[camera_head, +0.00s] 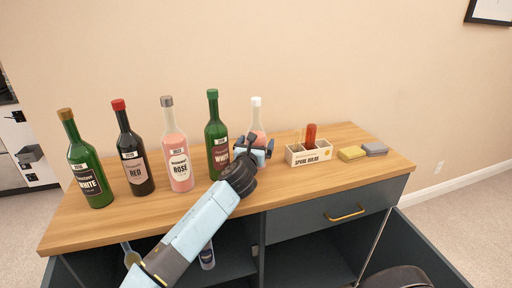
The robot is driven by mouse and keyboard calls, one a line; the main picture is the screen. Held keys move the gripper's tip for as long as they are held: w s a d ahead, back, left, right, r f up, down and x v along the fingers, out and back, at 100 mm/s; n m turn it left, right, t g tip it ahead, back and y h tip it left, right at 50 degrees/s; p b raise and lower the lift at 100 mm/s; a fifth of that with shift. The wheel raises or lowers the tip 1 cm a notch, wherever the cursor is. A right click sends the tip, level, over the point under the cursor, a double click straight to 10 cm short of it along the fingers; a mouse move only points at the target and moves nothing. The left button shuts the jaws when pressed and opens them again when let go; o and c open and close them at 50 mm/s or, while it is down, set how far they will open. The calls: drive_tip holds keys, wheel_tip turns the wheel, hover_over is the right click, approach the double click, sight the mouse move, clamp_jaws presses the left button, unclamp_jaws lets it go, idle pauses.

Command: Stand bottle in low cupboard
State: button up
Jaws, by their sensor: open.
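A row of bottles stands upright on the wooden top of the cabinet: a green one with a gold cap (84,165), a dark one with a red cap (133,155), a pink rosé (177,150), a green one with a green cap (215,135), and a clear-necked pink one with a white cap (257,118). My gripper (255,148) is open at the white-capped bottle and hides its lower part; I cannot tell whether the fingers are around it. The low cupboard (235,262) below is open, with a bottle-like thing (207,258) inside, partly hidden by my arm.
A small labelled holder (309,153) with a red item, a yellow sponge (351,153) and a grey one (375,149) sit to the right. A drawer (335,212) with a brass handle is shut. A dark door panel (425,250) stands open at lower right, near a dark rounded object (397,278).

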drive_tip(key=shift+c, duration=0.4)
drive_tip(key=shift+r, duration=0.15)
drive_tip(key=c, duration=1.7)
